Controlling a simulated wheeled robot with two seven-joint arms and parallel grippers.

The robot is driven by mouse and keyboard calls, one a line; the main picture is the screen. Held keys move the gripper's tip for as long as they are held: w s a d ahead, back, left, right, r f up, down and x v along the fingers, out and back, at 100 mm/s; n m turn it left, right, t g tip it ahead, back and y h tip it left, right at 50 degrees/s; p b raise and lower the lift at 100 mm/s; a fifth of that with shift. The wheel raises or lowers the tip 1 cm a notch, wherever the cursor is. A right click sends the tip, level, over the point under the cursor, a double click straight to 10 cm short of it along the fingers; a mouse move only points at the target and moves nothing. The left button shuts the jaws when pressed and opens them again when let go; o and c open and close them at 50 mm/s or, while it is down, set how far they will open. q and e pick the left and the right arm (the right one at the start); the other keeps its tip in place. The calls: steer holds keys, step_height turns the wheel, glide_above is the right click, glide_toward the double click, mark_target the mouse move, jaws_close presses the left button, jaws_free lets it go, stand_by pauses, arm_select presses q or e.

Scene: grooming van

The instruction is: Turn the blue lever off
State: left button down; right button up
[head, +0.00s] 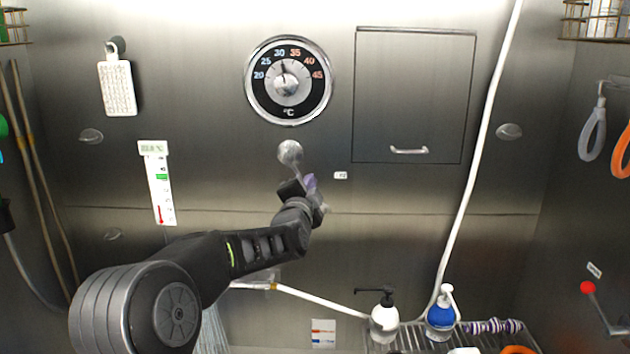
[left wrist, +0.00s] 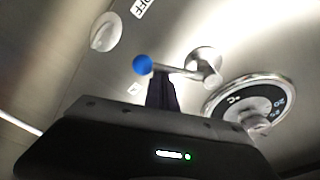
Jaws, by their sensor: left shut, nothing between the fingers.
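The blue lever shows in the left wrist view as a blue ball knob (left wrist: 142,64) on a short metal arm, joined to a round metal pivot on the steel wall. In the head view its round metal mount (head: 290,152) shows below the dial; most of the lever is hidden behind my left gripper (head: 309,184). My left gripper also shows in the left wrist view (left wrist: 160,80), its dark fingers shut and empty. The fingertips are right at the lever arm beside the knob; I cannot tell if they touch. A label reading OFF (left wrist: 144,8) is on the wall. My right gripper is out of view.
A temperature dial (head: 288,82) is above the lever, and a cabinet door (head: 413,95) is to its right. A white hose (head: 480,150) hangs farther right. Bottles (head: 384,318) stand on a rack below. A red-knobbed lever (head: 588,287) is at far right.

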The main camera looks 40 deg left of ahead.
arm_select(q)
steer(key=shift+s+a+f+m+h+b, duration=0.1)
steer(key=shift+s+a+f+m, duration=0.35)
steer(key=shift+m, duration=0.6)
steer(key=shift+s+a+f+m+h+b, duration=0.2)
steer(key=shift+a+m, duration=0.3)
steer(key=shift+m, duration=0.6)
steer(key=shift+s+a+f+m+b, duration=0.1)
steer(key=shift+s+a+f+m, duration=0.25)
steer(key=shift+m, duration=0.7)
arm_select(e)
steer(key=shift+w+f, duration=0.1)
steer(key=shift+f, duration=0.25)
arm_select(q)
steer(key=shift+s+a+r, duration=0.1)
steer(key=shift+a, duration=0.1)
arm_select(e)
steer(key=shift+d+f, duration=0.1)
